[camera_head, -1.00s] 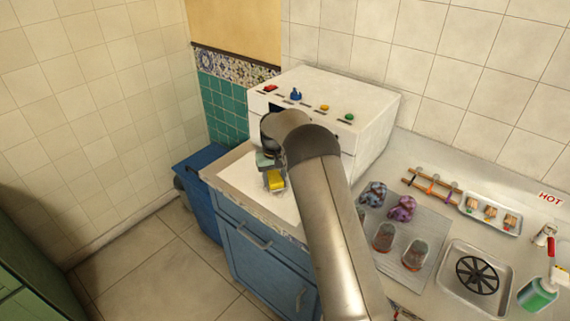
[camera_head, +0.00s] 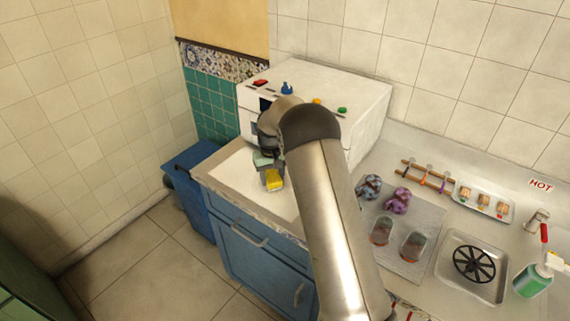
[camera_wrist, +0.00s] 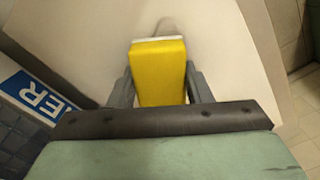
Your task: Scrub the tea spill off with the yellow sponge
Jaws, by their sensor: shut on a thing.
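My gripper (camera_head: 272,179) is shut on the yellow sponge (camera_head: 275,181), low over the white counter at the left end, in front of the white machine. In the wrist view the yellow sponge (camera_wrist: 158,70) sits between the two grey fingers of my gripper (camera_wrist: 160,85), with a pale layer along its far edge. A faint brownish-grey smear (camera_wrist: 165,24) shows on the white surface just beyond the sponge; it may be the tea spill. In the head view I cannot make out the spill. Whether the sponge touches the counter I cannot tell.
The white machine (camera_head: 350,100) with coloured knobs stands behind my arm. To the right are glasses (camera_head: 381,231), patterned bundles (camera_head: 397,201), a snack tray (camera_head: 485,201) and a drain basin (camera_head: 473,264). A blue bin (camera_head: 190,185) stands left of the blue cabinet (camera_head: 250,243).

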